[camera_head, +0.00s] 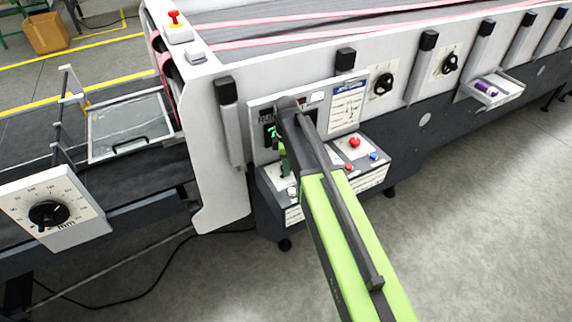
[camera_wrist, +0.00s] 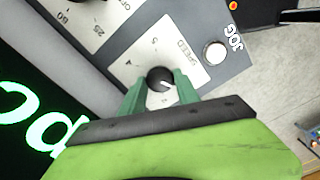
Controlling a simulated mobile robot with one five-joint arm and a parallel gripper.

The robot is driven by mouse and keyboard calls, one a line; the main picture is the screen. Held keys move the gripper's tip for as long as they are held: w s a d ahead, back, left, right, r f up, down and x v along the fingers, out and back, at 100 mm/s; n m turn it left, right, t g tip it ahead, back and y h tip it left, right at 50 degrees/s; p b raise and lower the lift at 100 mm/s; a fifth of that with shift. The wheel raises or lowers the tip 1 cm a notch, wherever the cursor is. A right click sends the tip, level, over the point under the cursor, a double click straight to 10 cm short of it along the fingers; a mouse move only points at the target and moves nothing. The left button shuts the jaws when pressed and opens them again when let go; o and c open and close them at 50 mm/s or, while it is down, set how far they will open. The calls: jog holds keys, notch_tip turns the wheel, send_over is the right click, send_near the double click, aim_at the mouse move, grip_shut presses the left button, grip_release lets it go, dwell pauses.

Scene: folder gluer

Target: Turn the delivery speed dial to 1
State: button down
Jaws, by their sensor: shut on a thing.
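The speed dial (camera_wrist: 158,76) is a small black knob with a white pointer line, on a white plate (camera_wrist: 150,50) marked SPEED in the wrist view. Its pointer slants to the lower right in that picture; the number it points at is not readable. My gripper (camera_wrist: 160,83) has its two green fingers on either side of the knob, shut on it. In the head view my gripper (camera_head: 284,158) is at the control box, and my arm hides the dial.
A JOG button (camera_wrist: 215,53) sits beside the speed plate, and another dial plate (camera_wrist: 95,18) lies at upper left. The control box (camera_head: 375,178) carries red and blue buttons. A dark screen (camera_head: 268,137) with green characters stands above. Open floor lies at right.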

jog(key=shift+n, duration=0.4)
jog(key=c, duration=0.9)
grip_release()
notch_tip(320, 180, up, 18)
jog(key=p, duration=1.7)
jog(key=shift+f, duration=0.25)
